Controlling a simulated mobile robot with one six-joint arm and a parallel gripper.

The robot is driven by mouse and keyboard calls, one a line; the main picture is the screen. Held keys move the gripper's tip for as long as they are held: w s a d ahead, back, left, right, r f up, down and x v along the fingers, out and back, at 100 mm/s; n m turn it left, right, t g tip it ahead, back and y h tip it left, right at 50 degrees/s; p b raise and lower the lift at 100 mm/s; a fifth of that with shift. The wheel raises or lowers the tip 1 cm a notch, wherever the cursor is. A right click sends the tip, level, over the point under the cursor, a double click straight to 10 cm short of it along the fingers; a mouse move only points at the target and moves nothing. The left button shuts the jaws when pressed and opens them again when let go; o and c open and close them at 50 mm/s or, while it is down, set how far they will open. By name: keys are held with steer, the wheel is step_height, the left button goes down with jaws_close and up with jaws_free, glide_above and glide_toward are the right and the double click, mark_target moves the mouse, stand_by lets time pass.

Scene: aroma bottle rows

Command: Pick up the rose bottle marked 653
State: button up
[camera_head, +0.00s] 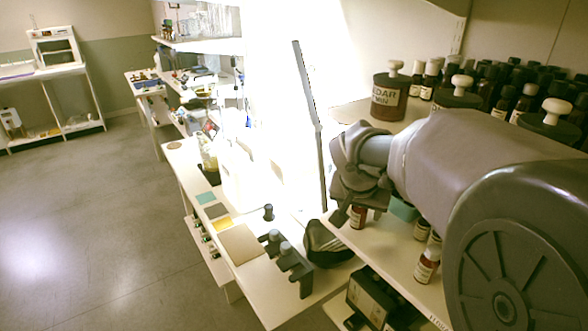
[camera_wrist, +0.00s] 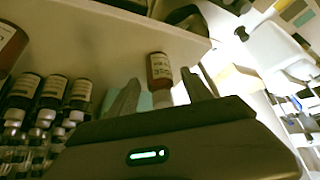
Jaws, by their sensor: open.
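My gripper (camera_wrist: 162,88) is open in the wrist view, with one finger on each side of a small brown bottle (camera_wrist: 159,68) with a white label. The bottle appears between or just beyond the fingertips; I cannot tell whether either finger touches it. In the head view my gripper (camera_head: 347,208) points down at the shelf's front edge, beside a brown bottle (camera_head: 357,217) partly hidden by it. Another labelled bottle (camera_head: 427,266) stands farther right on the shelf. No label is sharp enough to read as rose or 653.
Many dark bottles (camera_head: 520,100) crowd the back of the shelf (camera_head: 385,245), with large knobbed jars (camera_head: 390,97) before them. In the wrist view a row of labelled bottles (camera_wrist: 50,92) is at left. A lower white table (camera_head: 255,280) holds a black rack (camera_head: 290,265).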

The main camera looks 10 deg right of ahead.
steer(key=shift+w+d+f, duration=0.15)
steer(key=shift+w+f, duration=0.1)
steer(key=shift+f, duration=0.2)
steer(key=shift+s+r, duration=0.1)
steer(key=shift+r, duration=0.05)
steer(key=shift+c, duration=0.7)
jaws_close()
